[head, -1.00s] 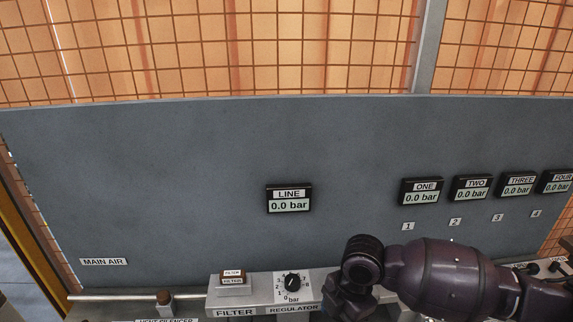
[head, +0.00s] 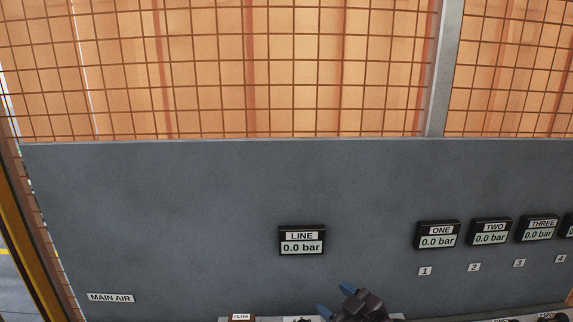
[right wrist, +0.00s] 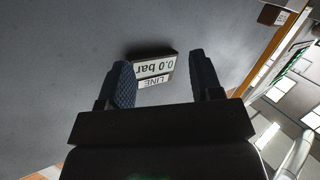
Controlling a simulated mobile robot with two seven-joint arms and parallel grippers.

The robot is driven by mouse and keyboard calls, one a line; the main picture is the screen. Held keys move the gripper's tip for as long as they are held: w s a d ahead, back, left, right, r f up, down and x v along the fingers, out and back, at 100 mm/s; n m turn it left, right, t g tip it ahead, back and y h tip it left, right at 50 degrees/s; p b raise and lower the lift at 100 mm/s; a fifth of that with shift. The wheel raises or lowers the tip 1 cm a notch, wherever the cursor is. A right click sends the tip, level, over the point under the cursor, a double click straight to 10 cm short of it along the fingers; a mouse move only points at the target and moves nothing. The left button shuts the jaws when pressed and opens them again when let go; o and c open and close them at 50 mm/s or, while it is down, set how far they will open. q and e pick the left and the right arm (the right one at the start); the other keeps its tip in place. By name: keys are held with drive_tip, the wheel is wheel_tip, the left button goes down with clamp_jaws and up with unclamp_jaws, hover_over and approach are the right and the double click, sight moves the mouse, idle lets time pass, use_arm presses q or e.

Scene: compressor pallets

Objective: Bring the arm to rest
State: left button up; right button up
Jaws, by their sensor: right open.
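My right gripper (head: 338,301) shows at the bottom edge of the head view, below the LINE gauge, with blue fingertips. In the right wrist view my right gripper (right wrist: 163,84) has its two dark blue fingers apart with nothing between them. The LINE gauge (head: 301,241) reads 0.0 bar on the grey panel. It also shows upside down beyond the fingers in the right wrist view (right wrist: 155,68), apart from them as far as I can tell. My left gripper is not in view.
The grey panel (head: 170,215) carries the gauges ONE (head: 437,236), TWO (head: 491,233) and THREE (head: 538,230), and a MAIN AIR label (head: 110,298). The top of a FILTER part (head: 241,317) shows at the bottom edge. Wire mesh (head: 270,70) stands above the panel.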

drive_tip(key=s+d+f+m+h, duration=0.2)
drive_tip(key=s+d+f, duration=0.1)
drive_tip(key=d+f, duration=0.1)
drive_tip(key=s+d+f+m+h, duration=0.2)
drive_tip(key=s+d+f, duration=0.1)
drive_tip(key=d+f, duration=0.1)
drive_tip(key=s+d+f+m+t+h, duration=0.1)
drive_tip(key=s+d+f+m+h, duration=0.1)
drive_tip(key=s+d+f, duration=0.1)
drive_tip(key=shift+s+d+f+m, duration=0.2)
drive_tip(key=shift+s+d, duration=0.1)
drive_tip(key=shift+d, duration=0.2)
drive_tip(key=shift+s+d+f+m, duration=0.1)
drive_tip(key=shift+s+d+f, duration=0.15)
drive_tip(key=shift+d, duration=0.25)
drive_tip(key=s+d+f+m+g+h, duration=0.2)
drive_tip(key=s+d+f, duration=0.2)
drive_tip(key=s+f, duration=0.4)
drive_tip(key=s, duration=0.4)
drive_tip(key=shift+s+d+f+m, duration=0.15)
drive_tip(key=shift+s+f+m, duration=0.15)
drive_tip(key=shift+s+f, duration=0.05)
